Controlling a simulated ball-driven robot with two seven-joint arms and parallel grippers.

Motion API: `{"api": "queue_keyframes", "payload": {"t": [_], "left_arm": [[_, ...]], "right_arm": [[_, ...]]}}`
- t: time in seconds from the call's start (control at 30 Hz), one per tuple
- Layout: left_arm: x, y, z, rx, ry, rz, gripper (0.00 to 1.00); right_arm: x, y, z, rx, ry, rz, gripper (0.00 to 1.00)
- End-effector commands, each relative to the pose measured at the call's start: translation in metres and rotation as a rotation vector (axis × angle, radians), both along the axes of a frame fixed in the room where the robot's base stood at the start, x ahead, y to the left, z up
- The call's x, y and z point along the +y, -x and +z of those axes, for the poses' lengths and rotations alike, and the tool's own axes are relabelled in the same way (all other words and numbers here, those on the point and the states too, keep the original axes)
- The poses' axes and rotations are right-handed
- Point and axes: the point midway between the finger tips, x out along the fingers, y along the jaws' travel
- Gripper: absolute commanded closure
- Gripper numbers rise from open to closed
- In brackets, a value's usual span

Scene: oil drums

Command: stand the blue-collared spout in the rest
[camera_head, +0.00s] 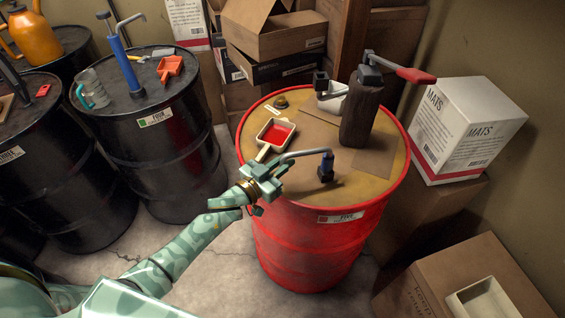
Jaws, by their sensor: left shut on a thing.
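The blue-collared spout (308,153) is a grey bent pipe over the red drum's top. Its blue collar (327,163) is at the right end, where the pipe turns down, with a dark piece (325,175) beneath. My left gripper (272,171) is at the pipe's left end, over the drum's near-left rim, and is shut on the spout. I cannot tell whether the dark piece is the rest or the spout's own foot, or whether it touches the drum top. My right gripper is not in view.
On the red drum (313,250) a red-filled tray (276,133) lies close behind my gripper. A dark upright pump (358,112) with a red handle stands farther back. Black drums (165,140) stand left, boxes (467,128) right. The drum top's front right is clear.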

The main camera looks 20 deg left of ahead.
Motion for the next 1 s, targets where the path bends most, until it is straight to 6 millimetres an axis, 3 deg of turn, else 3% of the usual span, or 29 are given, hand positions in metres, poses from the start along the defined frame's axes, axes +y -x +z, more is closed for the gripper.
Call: {"api": "queue_keyframes", "payload": {"t": [0.2, 0.23, 0.3, 0.67, 0.77, 1.0], "left_arm": [[0.0, 0.0, -0.005, 0.001, 0.0, 0.001, 1.0], [0.0, 0.0, -0.005, 0.0, 0.0, 0.0, 0.8], [0.0, 0.0, -0.004, 0.0, 0.0, 0.0, 0.61], [0.003, 0.004, -0.004, 0.0, -0.001, 0.0, 0.6], [0.009, 0.017, -0.004, 0.002, 0.0, 0.0, 0.6], [0.037, 0.073, -0.004, 0.004, -0.001, 0.0, 0.6]], "right_arm": [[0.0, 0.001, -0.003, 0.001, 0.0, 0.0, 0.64], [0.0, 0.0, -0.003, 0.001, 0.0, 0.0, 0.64], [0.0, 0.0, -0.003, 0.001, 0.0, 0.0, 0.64], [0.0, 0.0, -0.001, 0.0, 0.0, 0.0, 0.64], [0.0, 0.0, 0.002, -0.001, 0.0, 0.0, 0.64], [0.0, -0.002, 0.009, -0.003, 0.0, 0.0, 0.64]]}}
